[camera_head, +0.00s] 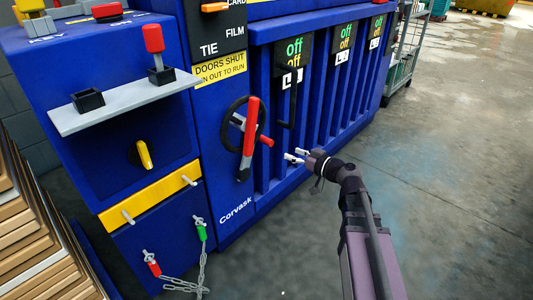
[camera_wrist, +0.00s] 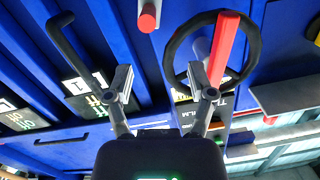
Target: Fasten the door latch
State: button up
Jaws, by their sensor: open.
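The blue machine's front carries a black handwheel (camera_head: 233,118) with a long red lever (camera_head: 250,125) across it, slightly tilted from upright. A short red-tipped rod (camera_head: 266,141) sticks out just right of the wheel. I cannot tell which of these parts is the door latch. My gripper (camera_head: 296,154) is open and empty, right of and below the rod, apart from it. In the wrist view, the wheel (camera_wrist: 171,52) and red lever (camera_wrist: 222,45) appear behind the right finger of my gripper (camera_wrist: 162,88), and the rod's round red end (camera_wrist: 148,17) is above the gap.
A black bar handle (camera_head: 293,100) stands out from the ribbed panel (camera_head: 315,125) right of the wheel. A grey shelf (camera_head: 125,104) juts out at left. A chain (camera_head: 202,270) hangs low beside green and red grips. The floor (camera_head: 450,150) at right is clear.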

aim_at(265, 140)
jog(key=shift+w+d+f+t+b, duration=0.3)
jog(key=shift+w+f+t+b, duration=0.25)
jog(key=shift+f+b, duration=0.4)
jog(key=shift+a+r, duration=0.1)
jog(key=shift+r, duration=0.05)
jog(key=x, duration=1.3)
jog(key=shift+w+a+r, duration=0.15)
jog(key=shift+w+a, duration=0.05)
jog(key=shift+a, duration=0.1)
